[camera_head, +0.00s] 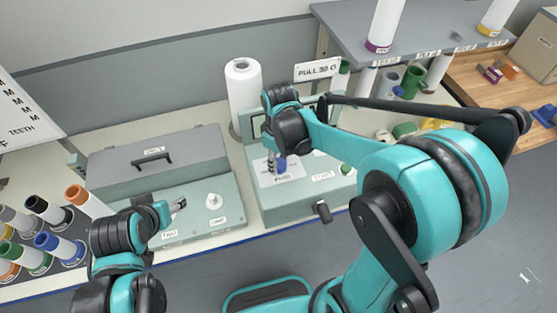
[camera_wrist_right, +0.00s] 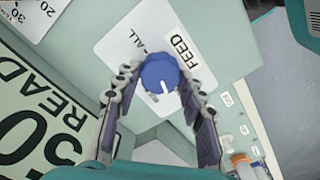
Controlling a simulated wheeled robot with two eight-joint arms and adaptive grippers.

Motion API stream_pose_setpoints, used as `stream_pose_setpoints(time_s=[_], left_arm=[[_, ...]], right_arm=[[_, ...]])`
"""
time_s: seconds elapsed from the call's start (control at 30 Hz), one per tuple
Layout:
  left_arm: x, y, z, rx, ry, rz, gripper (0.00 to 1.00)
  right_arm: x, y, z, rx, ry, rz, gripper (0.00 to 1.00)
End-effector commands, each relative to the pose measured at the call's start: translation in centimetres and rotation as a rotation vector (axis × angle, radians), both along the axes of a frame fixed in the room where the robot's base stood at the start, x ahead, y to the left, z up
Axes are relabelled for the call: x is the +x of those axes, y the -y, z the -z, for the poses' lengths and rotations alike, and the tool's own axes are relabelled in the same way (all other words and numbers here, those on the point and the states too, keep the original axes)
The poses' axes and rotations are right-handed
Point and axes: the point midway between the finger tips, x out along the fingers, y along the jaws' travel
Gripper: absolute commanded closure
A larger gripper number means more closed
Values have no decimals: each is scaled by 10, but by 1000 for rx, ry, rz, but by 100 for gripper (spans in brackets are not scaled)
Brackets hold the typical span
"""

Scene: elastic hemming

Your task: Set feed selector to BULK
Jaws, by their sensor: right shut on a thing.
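The feed selector is a blue knob (camera_wrist_right: 160,72) with a white pointer line, on a white plate (camera_wrist_right: 125,45) marked FEED and a partly covered word ending in ALL. The pointer runs toward the lower side of the wrist picture; I cannot read a BULK mark. My right gripper (camera_wrist_right: 158,88) has a finger on each side of the knob and is shut on it. The knob (camera_head: 281,164) also shows in the head view, below my right gripper (camera_head: 274,160). My left gripper (camera_head: 178,205) is over the left green box, away from the knob; its fingers are too small to judge.
The selector sits on a grey-green box (camera_head: 295,208) with a dark knob at its front. To its left stands a green box with a white knob (camera_head: 213,201) and a grey lidded case (camera_head: 155,158). A white roll (camera_head: 243,85) stands behind. Thread cones (camera_head: 45,210) stand far left.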

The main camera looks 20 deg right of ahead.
Motion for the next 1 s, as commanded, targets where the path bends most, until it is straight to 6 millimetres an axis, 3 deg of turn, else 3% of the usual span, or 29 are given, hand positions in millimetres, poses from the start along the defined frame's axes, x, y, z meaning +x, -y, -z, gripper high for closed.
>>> stream_pose_setpoints(time_s=[0.6, 1.0], left_arm=[[0, 0, 2, 0, 0, 0, 40], [0, 0, 2, 0, 0, 0, 40]], right_arm=[[0, 1, 0, -1, -1, 551, 89], [0, 1, 0, -1, -1, 742, 89]])
